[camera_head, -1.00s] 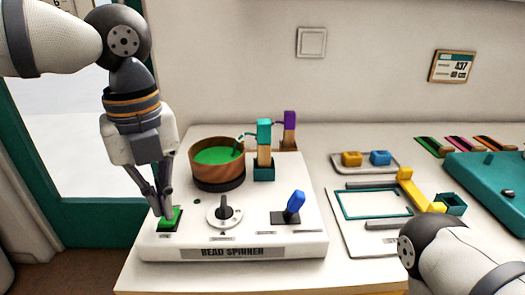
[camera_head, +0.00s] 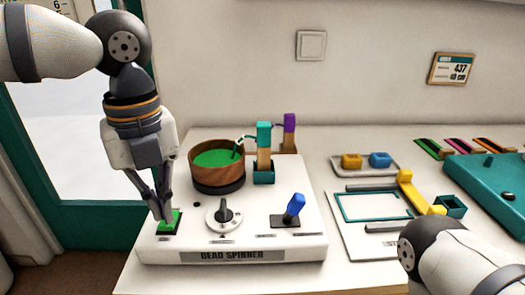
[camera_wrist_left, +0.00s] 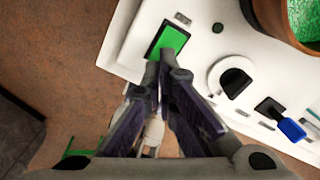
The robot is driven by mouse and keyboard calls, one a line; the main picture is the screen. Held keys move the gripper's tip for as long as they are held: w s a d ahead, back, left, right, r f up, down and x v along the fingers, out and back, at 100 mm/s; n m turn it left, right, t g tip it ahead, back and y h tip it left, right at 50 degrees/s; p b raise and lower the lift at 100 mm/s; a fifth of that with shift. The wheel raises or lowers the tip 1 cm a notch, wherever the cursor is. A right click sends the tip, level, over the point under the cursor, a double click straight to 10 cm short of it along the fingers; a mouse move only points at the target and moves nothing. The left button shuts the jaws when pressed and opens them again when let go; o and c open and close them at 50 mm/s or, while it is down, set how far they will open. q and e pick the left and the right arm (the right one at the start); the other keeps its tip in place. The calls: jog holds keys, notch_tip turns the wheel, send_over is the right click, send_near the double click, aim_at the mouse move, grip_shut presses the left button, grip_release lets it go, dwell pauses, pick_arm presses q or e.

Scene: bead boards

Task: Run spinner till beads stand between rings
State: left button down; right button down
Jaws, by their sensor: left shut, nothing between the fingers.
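The white bead spinner (camera_head: 265,240) stands at the table's left front. Its wooden bowl (camera_head: 216,178) holds green beads (camera_head: 213,158) with a thin curved needle reaching in. I cannot make out rings in the bowl. My left gripper (camera_head: 167,216) is shut and empty, fingertips down at the green button (camera_head: 175,223). In the left wrist view the tips (camera_wrist_left: 168,62) meet the near edge of the green button (camera_wrist_left: 170,40); I cannot tell whether it is pressed. A grey dial (camera_head: 224,213) and a blue-handled lever (camera_head: 295,206) sit to the right. My right gripper is out of view.
To the right are a small tray (camera_head: 345,171) with yellow and blue blocks, a framed board (camera_head: 350,225) and a teal board (camera_head: 490,190). My right arm covers the front right corner.

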pick_arm(q)
jog(key=shift+f, duration=0.1)
dwell(0.3)
